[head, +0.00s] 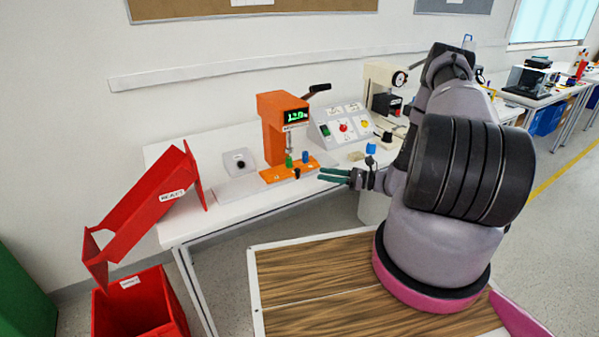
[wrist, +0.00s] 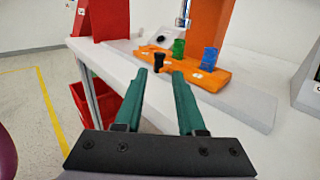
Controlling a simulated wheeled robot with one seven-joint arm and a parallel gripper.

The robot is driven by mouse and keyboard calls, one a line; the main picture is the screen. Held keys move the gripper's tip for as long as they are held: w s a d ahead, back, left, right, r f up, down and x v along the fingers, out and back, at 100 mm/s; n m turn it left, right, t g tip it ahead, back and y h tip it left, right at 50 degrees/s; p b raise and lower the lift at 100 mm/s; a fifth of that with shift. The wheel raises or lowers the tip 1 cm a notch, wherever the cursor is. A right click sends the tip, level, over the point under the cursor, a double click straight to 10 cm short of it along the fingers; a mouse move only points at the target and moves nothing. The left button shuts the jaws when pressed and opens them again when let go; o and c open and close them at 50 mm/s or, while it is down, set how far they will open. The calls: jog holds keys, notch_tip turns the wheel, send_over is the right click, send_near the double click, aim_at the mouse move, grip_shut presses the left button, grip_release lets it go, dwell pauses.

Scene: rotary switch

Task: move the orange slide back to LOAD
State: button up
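The orange slide (head: 270,176) lies on a pale grey rail (head: 236,190) at the foot of the orange press (head: 272,125). It also shows in the wrist view (wrist: 212,82), with a green piece (wrist: 178,48) and a blue piece (wrist: 209,58) standing on it. A black knob (wrist: 159,61) stands at the slide's near edge. My gripper (head: 323,175) is to the right of the slide in the head view. In the wrist view its green fingers (wrist: 160,78) are apart and empty, with the knob beyond the gap between their tips. Any LOAD mark is too small to read.
A red chute (head: 145,205) marked REJECT slopes down at the left above a red bin (head: 135,305). A control panel (head: 342,126) with coloured buttons stands right of the press. Small blue and tan blocks lie on the white bench near my arm.

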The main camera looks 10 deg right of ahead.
aim_at(298, 169)
jog(key=x, duration=1)
jog(key=shift+w+a, duration=0.1)
jog(key=shift+a, duration=0.15)
grip_shut()
dwell(1.0)
